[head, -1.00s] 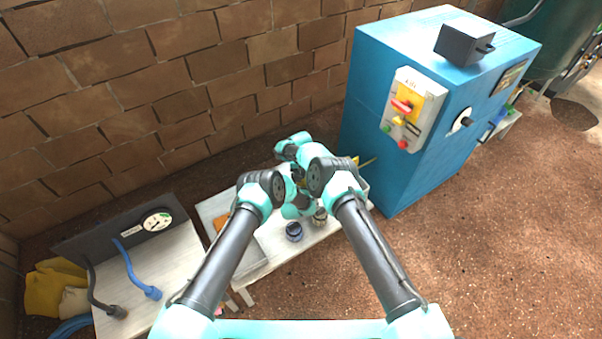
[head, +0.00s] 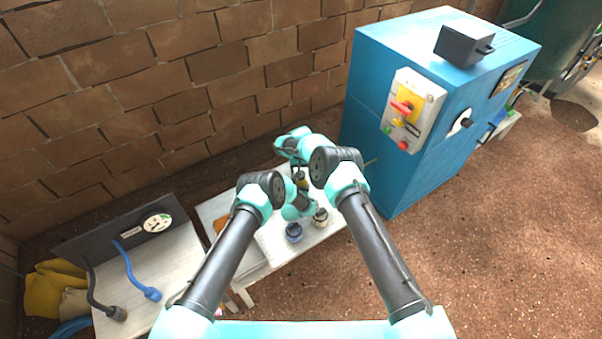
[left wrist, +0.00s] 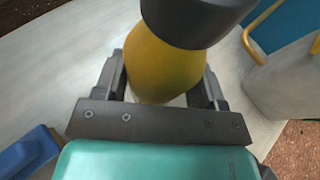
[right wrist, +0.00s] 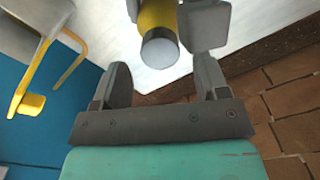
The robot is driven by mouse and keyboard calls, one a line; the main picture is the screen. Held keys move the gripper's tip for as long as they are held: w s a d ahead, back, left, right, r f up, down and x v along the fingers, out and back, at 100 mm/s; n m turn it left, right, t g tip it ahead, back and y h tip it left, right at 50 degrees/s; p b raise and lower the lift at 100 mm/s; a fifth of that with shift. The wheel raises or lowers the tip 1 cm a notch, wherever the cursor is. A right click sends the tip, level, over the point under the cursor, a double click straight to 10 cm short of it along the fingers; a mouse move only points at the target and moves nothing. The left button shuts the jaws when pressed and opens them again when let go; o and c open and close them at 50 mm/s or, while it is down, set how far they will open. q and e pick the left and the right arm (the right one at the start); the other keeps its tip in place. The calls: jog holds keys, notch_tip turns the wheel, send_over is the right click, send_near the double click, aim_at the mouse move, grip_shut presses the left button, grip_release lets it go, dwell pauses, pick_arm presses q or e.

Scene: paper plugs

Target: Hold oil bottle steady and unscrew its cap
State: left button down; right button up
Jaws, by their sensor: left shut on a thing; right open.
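The yellow oil bottle (left wrist: 165,62) stands between the fingers of my left gripper (left wrist: 162,80), which is shut on its body. Its wide dark cap (left wrist: 195,18) is on top in the left wrist view. In the right wrist view the cap (right wrist: 160,48) shows its pale top face, with yellow bottle (right wrist: 155,14) beyond it. My right gripper (right wrist: 161,68) is open and empty, its fingers to either side of the cap's line and apart from it. In the head view the bottle (head: 302,184) is small and partly hidden by my arms.
A grey container (left wrist: 285,78) with a yellow handle stands near the bottle. A blue cabinet (head: 400,165) is to the right, a brick wall (head: 130,90) behind.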

jog(key=shift+r, duration=0.65)
jog(key=shift+c, duration=0.4)
jog(key=shift+r+m, duration=1.7)
jog(key=shift+r, duration=0.05)
jog(key=shift+f, duration=0.1)
jog(key=shift+f, duration=3.95)
jog(key=shift+c, duration=0.2)
jog(key=c, duration=0.9)
